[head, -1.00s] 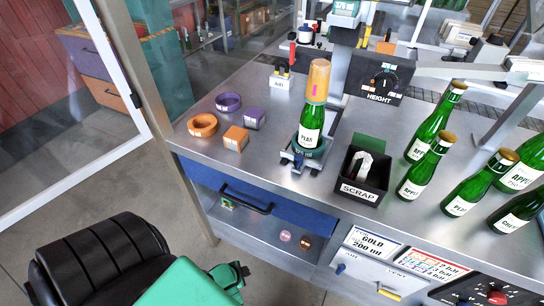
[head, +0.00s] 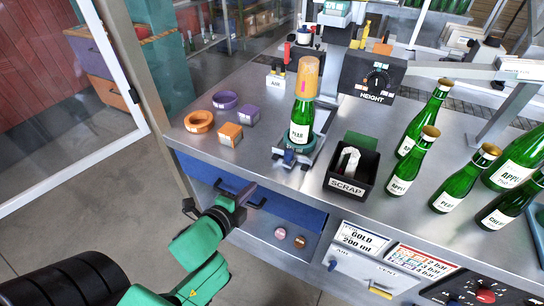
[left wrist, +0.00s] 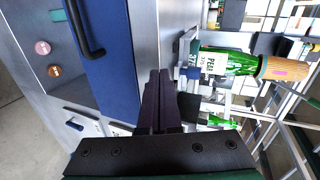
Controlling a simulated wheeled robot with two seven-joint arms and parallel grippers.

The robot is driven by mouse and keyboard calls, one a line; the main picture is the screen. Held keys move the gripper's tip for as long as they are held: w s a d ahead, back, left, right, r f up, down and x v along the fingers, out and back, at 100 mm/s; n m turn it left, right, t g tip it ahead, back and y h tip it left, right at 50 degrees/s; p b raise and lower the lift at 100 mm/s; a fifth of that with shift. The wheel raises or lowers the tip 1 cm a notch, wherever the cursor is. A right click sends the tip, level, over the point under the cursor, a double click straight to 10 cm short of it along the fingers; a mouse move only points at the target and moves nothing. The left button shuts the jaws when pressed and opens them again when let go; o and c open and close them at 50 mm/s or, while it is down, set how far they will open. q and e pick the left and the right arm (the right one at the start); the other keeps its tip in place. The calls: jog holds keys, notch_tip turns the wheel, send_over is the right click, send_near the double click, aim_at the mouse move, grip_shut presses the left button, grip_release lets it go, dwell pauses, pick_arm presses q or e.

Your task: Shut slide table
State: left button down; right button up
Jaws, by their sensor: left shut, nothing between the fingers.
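The slide table (head: 292,160) is a metal carriage with a dark green round seat and a blue piece at its front, on the bench top. My left gripper (head: 247,190) is shut and empty, in front of the bench's front edge by the blue drawer, below and left of the slide table. Its closed fingers (left wrist: 158,95) point toward the bench. My right gripper is out of view.
The blue drawer (head: 290,211) has a dark handle (left wrist: 85,30) close to my gripper. A black scrap bin (head: 352,175) stands right of the slide table, with several bottles beyond. Orange and purple rings (head: 199,121) and boxes (head: 229,134) lie to the left.

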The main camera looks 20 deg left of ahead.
aim_at(280, 151)
pick_arm(q)
jog(key=shift+m+t, duration=0.4)
jog(key=w+p, duration=0.1)
jog(key=w, duration=0.3)
jog(key=w+d+p, duration=0.1)
jog(key=w, duration=0.4)
jog(key=w+p, duration=0.1)
jog(key=w, duration=0.3)
jog(key=shift+w+d+r+p, duration=0.15)
jog(key=shift+d+r+p, duration=0.15)
jog(key=shift+r, duration=0.05)
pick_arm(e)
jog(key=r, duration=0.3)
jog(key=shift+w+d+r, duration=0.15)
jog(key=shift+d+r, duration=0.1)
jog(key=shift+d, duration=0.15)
